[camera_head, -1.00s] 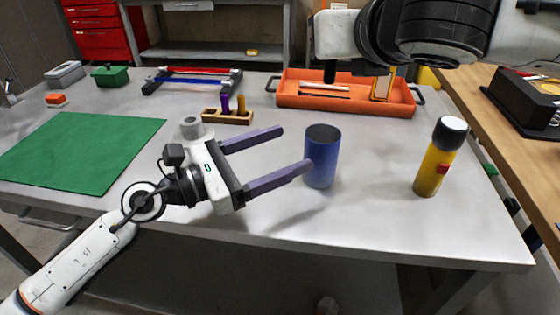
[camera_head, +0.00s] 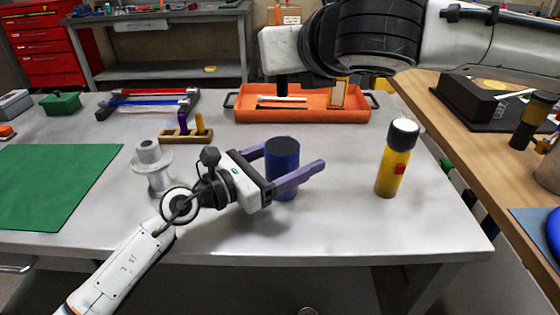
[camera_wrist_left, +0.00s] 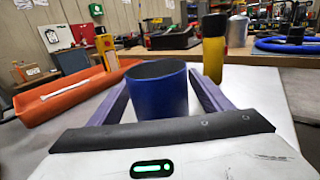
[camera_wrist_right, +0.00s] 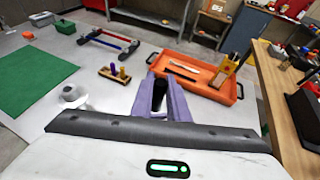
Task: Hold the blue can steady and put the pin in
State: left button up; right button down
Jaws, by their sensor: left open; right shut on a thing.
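The blue can (camera_head: 282,172) stands upright on the grey table. My left gripper (camera_head: 288,160) is open, with its purple fingers on either side of the can. In the left wrist view the blue can (camera_wrist_left: 160,98) is between the two fingers, whose contact with it I cannot confirm. My right gripper (camera_wrist_right: 165,84) is shut on a dark pin (camera_wrist_right: 159,96), which also shows in the head view (camera_head: 282,89) pointing down, above and behind the can. The right fingers are hidden in the head view.
A yellow bottle (camera_head: 392,172) stands right of the can. An orange tray (camera_head: 300,115) lies behind, and a wooden rack (camera_head: 186,136) with purple and yellow pegs is at left-back. A grey flanged part (camera_head: 151,172) is beside my left wrist. The front right table is clear.

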pick_arm(q)
jog(key=shift+d, duration=0.1)
jog(key=c, duration=1.1)
jog(key=shift+c, duration=0.2)
pick_arm(e)
notch_tip(320, 180, down, 13)
dwell(0.7)
jog(key=c, duration=1.6)
grip_release()
jog(key=shift+c, duration=0.2)
jog(key=shift+s, duration=0.1)
jog(key=v, duration=1.2)
